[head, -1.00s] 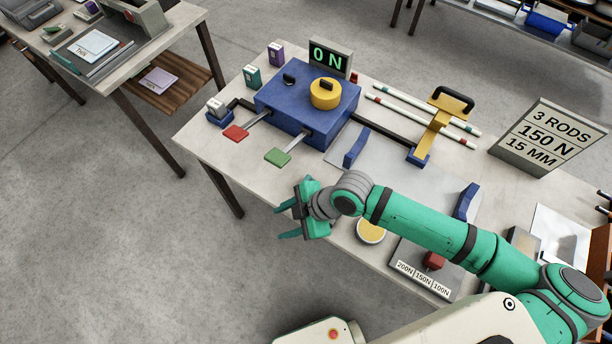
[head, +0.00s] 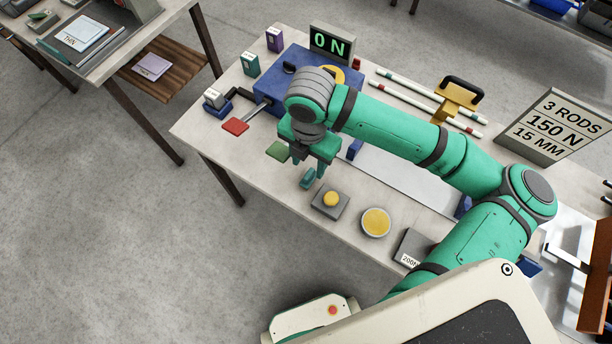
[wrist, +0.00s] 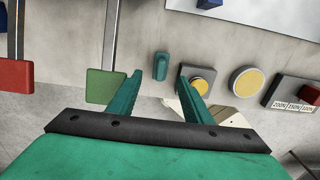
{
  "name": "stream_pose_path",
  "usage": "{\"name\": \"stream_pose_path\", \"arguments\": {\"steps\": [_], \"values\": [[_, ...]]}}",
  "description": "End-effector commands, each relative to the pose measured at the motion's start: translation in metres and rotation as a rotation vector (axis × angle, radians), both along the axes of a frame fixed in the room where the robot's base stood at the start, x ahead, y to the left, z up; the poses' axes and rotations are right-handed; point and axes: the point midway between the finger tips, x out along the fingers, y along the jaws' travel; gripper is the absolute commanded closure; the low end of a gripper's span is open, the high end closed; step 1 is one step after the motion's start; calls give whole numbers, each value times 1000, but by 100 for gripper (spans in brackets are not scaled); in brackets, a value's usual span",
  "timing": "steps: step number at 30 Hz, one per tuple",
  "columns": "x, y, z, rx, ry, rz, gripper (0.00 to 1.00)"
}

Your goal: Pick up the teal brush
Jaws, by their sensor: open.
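The teal brush (head: 308,179) is a small rounded teal piece on the table near its front edge. In the wrist view the brush (wrist: 161,66) shows upright in the picture, between and just beyond the two fingertips. My gripper (head: 309,166) points down over the brush, fingers spread and empty. In the wrist view my gripper (wrist: 159,72) also shows a clear gap between its teal fingers. The brush looks untouched, and I cannot tell the exact height of the fingertips above it.
A grey block with a yellow button (head: 331,199) stands right of the brush, then a round yellow-topped dish (head: 376,222). The green paddle (head: 278,151) lies left of my gripper and the red paddle (head: 235,126) farther left. The blue machine (head: 270,88) is behind.

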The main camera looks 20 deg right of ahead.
Motion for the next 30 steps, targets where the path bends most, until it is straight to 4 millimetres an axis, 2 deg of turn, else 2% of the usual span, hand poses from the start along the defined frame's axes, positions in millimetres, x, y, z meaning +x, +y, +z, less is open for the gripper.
{"name": "stream_pose_path", "arguments": {"steps": [8, 18, 27, 28, 30], "values": [[0, 2, -22, 1, 2, 2, 55], [1, 6, -65, 2, 1, 10, 55], [1, 4, -69, 0, 0, 8, 55], [1, 4, -69, 0, 0, 7, 59], [1, 3, -69, 0, 0, 5, 76]]}}
